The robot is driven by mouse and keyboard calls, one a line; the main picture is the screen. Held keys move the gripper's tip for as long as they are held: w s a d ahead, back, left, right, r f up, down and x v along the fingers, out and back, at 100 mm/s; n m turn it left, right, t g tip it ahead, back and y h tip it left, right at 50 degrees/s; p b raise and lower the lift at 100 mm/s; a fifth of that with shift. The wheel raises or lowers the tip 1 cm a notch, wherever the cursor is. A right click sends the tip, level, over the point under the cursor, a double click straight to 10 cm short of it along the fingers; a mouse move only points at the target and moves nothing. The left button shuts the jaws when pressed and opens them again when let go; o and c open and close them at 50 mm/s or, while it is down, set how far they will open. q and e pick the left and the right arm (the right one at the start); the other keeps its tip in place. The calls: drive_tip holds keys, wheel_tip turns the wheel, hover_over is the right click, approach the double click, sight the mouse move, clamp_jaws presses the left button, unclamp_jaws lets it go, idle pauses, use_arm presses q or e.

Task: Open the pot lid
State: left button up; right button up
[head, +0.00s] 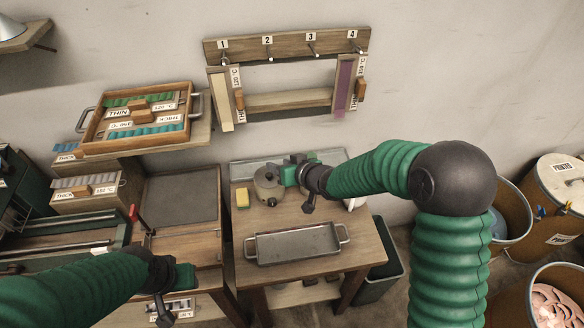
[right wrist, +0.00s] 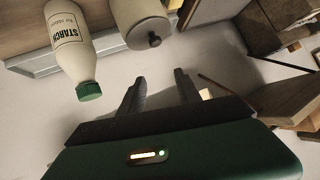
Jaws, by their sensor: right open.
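The beige-grey pot (head: 266,190) stands on the wooden table with its lid on. It also shows in the right wrist view (right wrist: 140,20), with the lid's dark knob (right wrist: 153,40) facing the camera. My right gripper (head: 284,174) is at the pot's right side in the head view, overlapping its edge; whether it touches cannot be told. In the right wrist view its two dark fingers (right wrist: 158,84) are apart and empty, and the knob lies beyond their tips. My left gripper (head: 178,290) is low at the left, far from the pot; its fingers are not clear.
A white starch bottle (right wrist: 70,45) with a green cap stands near the pot. A yellow sponge (head: 242,198) is left of the pot. A metal tray (head: 295,243) lies at the table's front. A peg rack (head: 288,45) hangs on the wall behind.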

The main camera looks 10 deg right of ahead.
drive_tip(key=v, duration=0.7)
drive_tip(key=shift+s+d+r+p, duration=0.15)
drive_tip(key=shift+s+r+p, duration=0.05)
drive_tip(key=shift+p, duration=0.2)
